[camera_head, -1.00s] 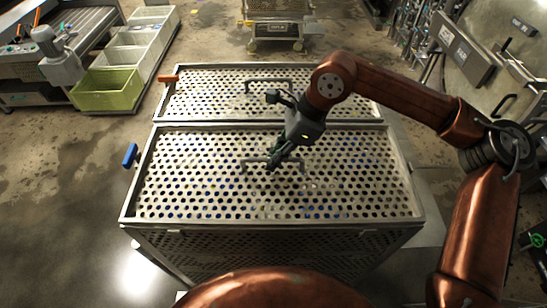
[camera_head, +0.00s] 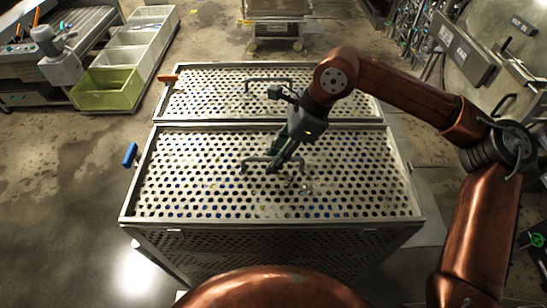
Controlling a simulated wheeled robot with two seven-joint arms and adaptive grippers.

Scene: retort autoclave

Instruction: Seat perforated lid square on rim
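The perforated lid (camera_head: 345,190) is a pale metal plate with rows of holes. It lies on top of the near basket (camera_head: 270,225) and looks flat within the rim (camera_head: 131,190), with no clear gap showing. A dark bar handle (camera_head: 246,162) stands in the lid's middle. My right gripper (camera_head: 274,160) is at that handle, pointing down and to the left. Its fingers look spread apart around or just beside the bar, and they hide part of it. My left gripper is not in view.
A second basket with a similar perforated lid (camera_head: 200,97) and an orange tab (camera_head: 168,78) stands just behind. A blue tab (camera_head: 130,155) is on the near basket's left side. A green bin (camera_head: 105,90) stands at far left. Floor at left is clear.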

